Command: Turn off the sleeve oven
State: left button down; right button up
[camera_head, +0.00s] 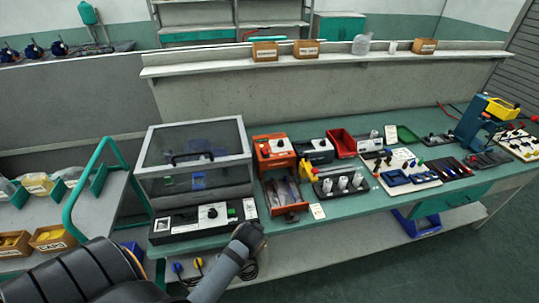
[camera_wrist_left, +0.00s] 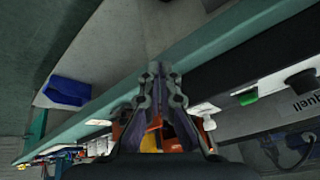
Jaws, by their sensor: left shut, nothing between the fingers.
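A large grey-framed box with a clear lid (camera_head: 195,148), which looks like the sleeve oven, stands on the left part of the green bench. Its black front panel (camera_head: 180,223) carries a pale plate with a dark knob (camera_head: 212,212) and a green switch (camera_head: 232,212). The green switch (camera_wrist_left: 248,98) and knob (camera_wrist_left: 300,82) also show at the right of the wrist view. My left gripper (camera_head: 251,232) is shut and empty, close in front of the panel's right end. Its fingertips (camera_wrist_left: 162,70) are together in the wrist view. My right gripper is not in view.
An orange unit (camera_head: 273,150) and an open orange drawer or tray (camera_head: 285,208) stand right of the box. Several tool trays fill the bench further right. A cart with a green handle (camera_head: 88,178) stands at left. A blue bin (camera_wrist_left: 68,92) sits under the bench.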

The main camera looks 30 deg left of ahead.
pick_arm(q)
jog(key=w+a+r+n+t+y, duration=0.2)
jog(key=w+a+r+n+y, duration=0.1)
jog(key=w+r, duration=0.7)
jog(key=w+a+r+n+t+y, duration=0.2)
jog(key=w+a+r+n+y, duration=0.1)
jog(key=w+r, duration=0.7)
jog(key=shift+w+a+r+n+y, duration=0.2)
jog(key=shift+w+a+n+y, duration=0.2)
jog(key=shift+w+a+n, duration=0.5)
jog(key=shift+w+d+f, duration=0.1)
jog(key=shift+w+d, duration=0.1)
jog(key=shift+d, duration=0.05)
